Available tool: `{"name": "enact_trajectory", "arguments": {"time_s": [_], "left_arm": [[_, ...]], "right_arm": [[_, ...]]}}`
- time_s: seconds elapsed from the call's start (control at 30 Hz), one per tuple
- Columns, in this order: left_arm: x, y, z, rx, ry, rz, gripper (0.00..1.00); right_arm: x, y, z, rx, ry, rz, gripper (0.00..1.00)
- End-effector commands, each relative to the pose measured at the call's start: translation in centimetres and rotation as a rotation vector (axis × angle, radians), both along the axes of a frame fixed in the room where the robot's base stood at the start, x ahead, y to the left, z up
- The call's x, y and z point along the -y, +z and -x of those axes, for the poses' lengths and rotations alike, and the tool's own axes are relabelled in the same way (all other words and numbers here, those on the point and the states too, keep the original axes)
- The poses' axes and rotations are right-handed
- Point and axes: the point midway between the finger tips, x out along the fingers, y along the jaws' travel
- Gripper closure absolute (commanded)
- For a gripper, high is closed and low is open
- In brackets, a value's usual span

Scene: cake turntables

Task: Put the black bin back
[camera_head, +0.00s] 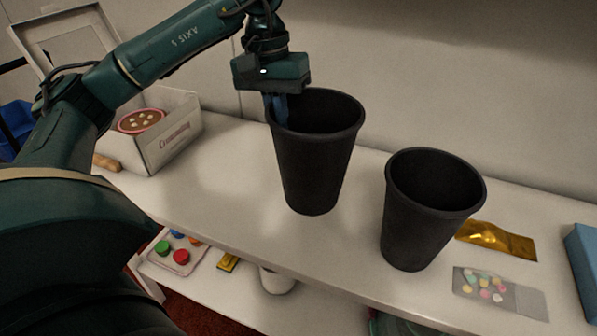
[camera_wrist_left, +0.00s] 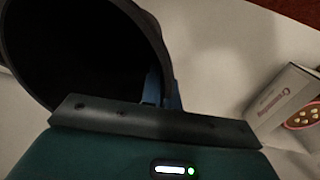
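Two black bins show in the head view. The left black bin (camera_head: 318,160) is upright over the white shelf top; I cannot tell whether its base touches. The right black bin (camera_head: 428,225) stands open-topped on the shelf top. My left gripper (camera_head: 281,110) points down at the left bin's rim. In the left wrist view its blue fingers (camera_wrist_left: 162,90) sit close on both sides of that rim, pinching the wall of the left bin (camera_wrist_left: 80,50). My right gripper is not in view.
An open white box with a round pizza-like item (camera_head: 140,121) stands left on the shelf top (camera_head: 220,190). A gold packet (camera_head: 497,240), a bag of coloured sweets (camera_head: 487,288) and a blue box (camera_head: 583,262) lie right. A tray of coloured items (camera_head: 175,251) is on the lower shelf.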

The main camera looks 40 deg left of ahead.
Motion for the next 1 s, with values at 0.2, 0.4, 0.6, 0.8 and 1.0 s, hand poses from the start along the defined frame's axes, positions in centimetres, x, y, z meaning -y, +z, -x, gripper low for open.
{"name": "enact_trajectory", "arguments": {"time_s": [0.2,0.4,0.6,0.8,1.0], "left_arm": [[0.0,-2.5,0.0,-0.001,-0.001,0.000,1.00],[0.0,-5.7,0.1,-0.002,0.001,0.000,1.00],[0.0,-6.8,0.0,0.003,-0.001,0.001,1.00],[0.0,-6.8,0.0,0.003,-0.001,0.001,1.00],[0.0,-7.2,0.0,0.000,-0.001,0.001,0.92]], "right_arm": [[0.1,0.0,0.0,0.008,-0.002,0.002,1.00],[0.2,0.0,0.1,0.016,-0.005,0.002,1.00],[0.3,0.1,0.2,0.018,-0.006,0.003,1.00],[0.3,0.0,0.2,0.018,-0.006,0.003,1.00],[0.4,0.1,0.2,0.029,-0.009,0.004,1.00]]}}
